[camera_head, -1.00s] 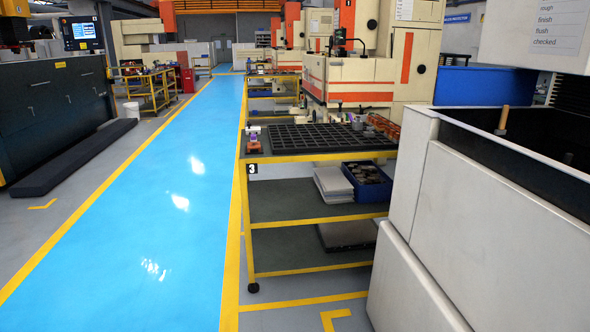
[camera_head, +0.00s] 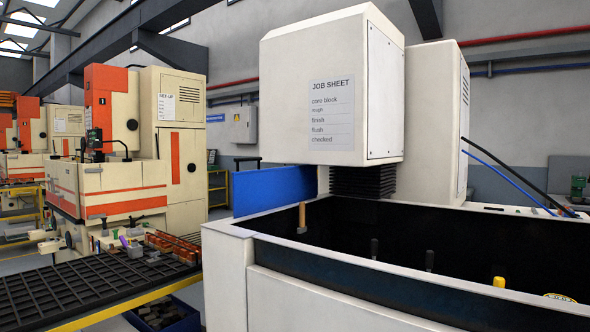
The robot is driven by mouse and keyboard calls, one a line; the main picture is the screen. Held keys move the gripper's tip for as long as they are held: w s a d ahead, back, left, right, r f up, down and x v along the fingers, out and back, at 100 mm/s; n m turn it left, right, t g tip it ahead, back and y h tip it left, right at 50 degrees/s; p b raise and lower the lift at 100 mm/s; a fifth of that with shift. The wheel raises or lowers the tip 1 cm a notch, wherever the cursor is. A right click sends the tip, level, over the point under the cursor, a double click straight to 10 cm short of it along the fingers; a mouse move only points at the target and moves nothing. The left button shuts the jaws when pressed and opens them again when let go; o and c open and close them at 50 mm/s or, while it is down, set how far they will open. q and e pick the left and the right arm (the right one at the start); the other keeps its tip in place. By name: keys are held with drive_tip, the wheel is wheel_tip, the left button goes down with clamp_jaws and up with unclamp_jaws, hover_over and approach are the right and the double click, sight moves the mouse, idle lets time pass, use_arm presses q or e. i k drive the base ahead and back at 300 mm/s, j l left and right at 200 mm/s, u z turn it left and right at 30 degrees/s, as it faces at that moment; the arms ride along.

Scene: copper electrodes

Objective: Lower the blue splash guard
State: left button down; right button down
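The blue splash guard (camera_head: 272,188) is a flat upright blue panel. It stands raised above the far left rim of the large machine tank (camera_head: 225,232), just left of the black bellows under the machine head. Its right end passes behind the machine head and its lower edge is hidden by the tank wall. Neither of my grippers is in view.
The white machine head (camera_head: 325,95) carries a job sheet. Several handles, one of them yellow (camera_head: 499,282), show inside the dark tank. A cart with a black gridded top (camera_head: 85,290) stands at the lower left. Orange and cream machines (camera_head: 110,170) stand behind it.

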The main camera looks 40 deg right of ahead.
sight(258, 191)
drive_tip(key=i+z, duration=0.2)
drive_tip(key=z, duration=0.15)
drive_tip(key=i+j+z, duration=0.15)
drive_tip(key=z, duration=0.15)
drive_tip(key=i+j+z, duration=0.15)
drive_tip(key=i+z, duration=0.2)
drive_tip(key=k, duration=0.05)
